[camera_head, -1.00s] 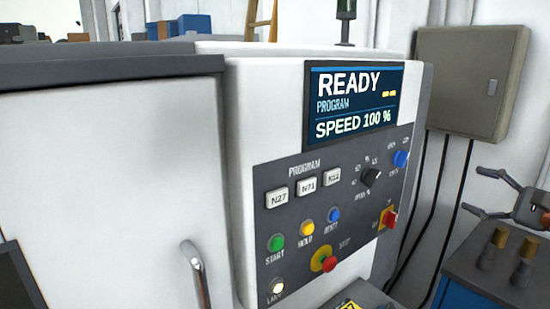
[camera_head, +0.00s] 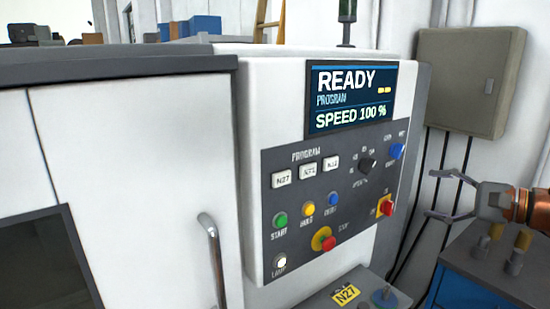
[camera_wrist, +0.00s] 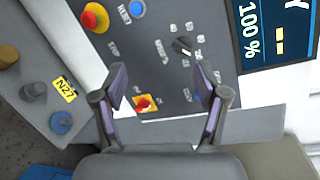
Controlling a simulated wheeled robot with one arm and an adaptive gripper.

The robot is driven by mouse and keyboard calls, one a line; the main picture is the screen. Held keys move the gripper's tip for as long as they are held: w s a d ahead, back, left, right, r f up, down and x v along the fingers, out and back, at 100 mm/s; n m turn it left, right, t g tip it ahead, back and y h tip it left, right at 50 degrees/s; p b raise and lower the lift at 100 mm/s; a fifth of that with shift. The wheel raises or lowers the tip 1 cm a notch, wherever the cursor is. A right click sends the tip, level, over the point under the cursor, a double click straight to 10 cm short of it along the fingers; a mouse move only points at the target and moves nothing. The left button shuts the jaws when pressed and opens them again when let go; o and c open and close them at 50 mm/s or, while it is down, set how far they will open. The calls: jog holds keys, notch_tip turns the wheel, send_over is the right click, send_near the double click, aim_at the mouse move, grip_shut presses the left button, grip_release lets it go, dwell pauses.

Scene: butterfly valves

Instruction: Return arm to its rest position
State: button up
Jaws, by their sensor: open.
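My gripper (camera_head: 432,194) is at the right side of the head view, in front of the wall and above the blue cabinet. Its fingers are spread and point left, with nothing between them. Part of my orange arm shows behind it at the right edge. In the wrist view, my gripper (camera_wrist: 161,77) is open, with the tilted control panel (camera_wrist: 165,20) beyond the fingers. A red knob on a yellow plate (camera_wrist: 146,103) shows between the fingers, apart from them as far as I can tell.
The white machine's control panel (camera_head: 322,200) has several buttons under a screen (camera_head: 350,95) reading READY and SPEED 100 %. A door handle (camera_head: 214,260) sticks out at left. A yellow N27 tag (camera_head: 346,294) lies on a grey ledge. A blue cabinet (camera_head: 452,291) carries brass-coloured posts. A grey box (camera_head: 465,80) hangs on the wall.

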jog(key=s+a+f+n+g, duration=0.1)
jog(key=a+n+g, duration=0.1)
jog(key=a, duration=0.4)
jog(key=s+a+f+n+g, duration=0.1)
jog(key=a+f+n+g, duration=0.1)
jog(key=a, duration=0.5)
jog(key=s+a+f+n+g+h, duration=0.4)
jog(key=s+a+f+n+g, duration=0.2)
jog(key=s+a+f, duration=0.5)
jog(key=s+d+f+n+g+h, duration=0.1)
jog(key=s+d+f+n+h, duration=0.1)
jog(key=s+f, duration=0.3)
jog(key=s+d+f+n+g+h, duration=0.2)
jog(key=s+f+h, duration=0.3)
jog(key=s, duration=0.6)
jog(key=shift+d+g, duration=0.3)
jog(key=shift+d, duration=0.2)
